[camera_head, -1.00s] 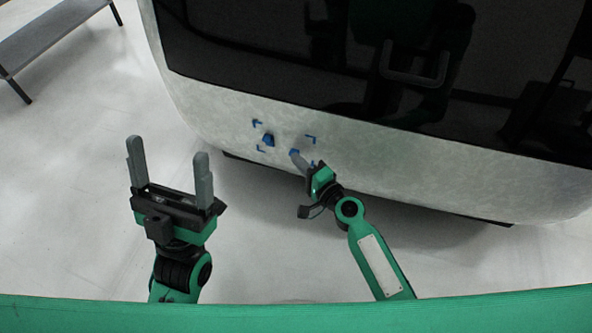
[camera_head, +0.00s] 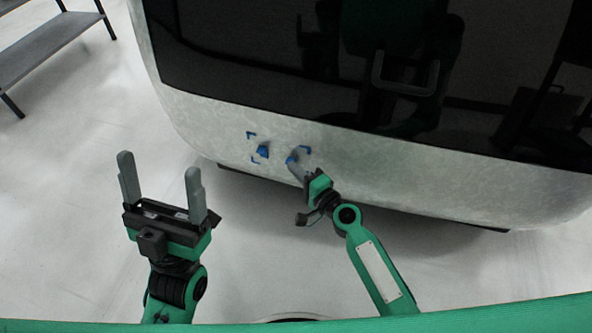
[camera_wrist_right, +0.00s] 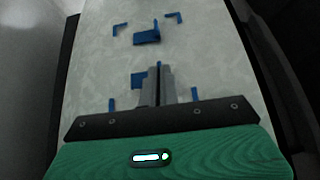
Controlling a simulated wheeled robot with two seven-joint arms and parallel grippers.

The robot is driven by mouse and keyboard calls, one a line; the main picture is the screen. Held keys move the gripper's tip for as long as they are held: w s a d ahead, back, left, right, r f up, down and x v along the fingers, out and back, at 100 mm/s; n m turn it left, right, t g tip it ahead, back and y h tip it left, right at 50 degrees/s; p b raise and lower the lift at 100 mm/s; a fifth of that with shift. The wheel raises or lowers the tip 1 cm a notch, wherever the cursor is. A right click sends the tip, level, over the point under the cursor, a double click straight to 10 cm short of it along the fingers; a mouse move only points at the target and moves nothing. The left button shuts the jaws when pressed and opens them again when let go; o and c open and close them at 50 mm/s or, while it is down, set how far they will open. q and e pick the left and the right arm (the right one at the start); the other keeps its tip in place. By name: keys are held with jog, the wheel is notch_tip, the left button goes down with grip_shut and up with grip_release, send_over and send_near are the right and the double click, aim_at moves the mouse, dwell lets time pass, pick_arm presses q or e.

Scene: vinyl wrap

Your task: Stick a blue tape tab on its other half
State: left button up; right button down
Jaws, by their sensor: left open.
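A blue tape tab (camera_head: 262,152) sits on the pale panel, between blue corner marks. In the right wrist view this tab (camera_wrist_right: 146,37) lies ahead of the fingers, with a thin part standing up. A second blue tab (camera_wrist_right: 138,80) shows beside my right gripper's fingers. My right gripper (camera_head: 295,165) is at the panel, and in its wrist view its fingers (camera_wrist_right: 157,86) are close together on the thin upright part of that second tab. The fingers hide part of it. My left gripper (camera_head: 160,182) is open and empty, apart from the panel, over the floor.
The large object's pale panel (camera_head: 400,180) curves below a dark glossy surface (camera_head: 260,80). Blue corner marks (camera_head: 305,149) frame the tabs. A grey shelf (camera_head: 40,45) stands at the upper left. The floor (camera_head: 70,200) around my left gripper is clear.

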jog(key=shift+w+d+b, duration=0.25)
jog(key=shift+w+b, duration=0.05)
jog(key=shift+w, duration=0.4)
dwell(1.5)
jog(key=c, duration=1.6)
grip_release()
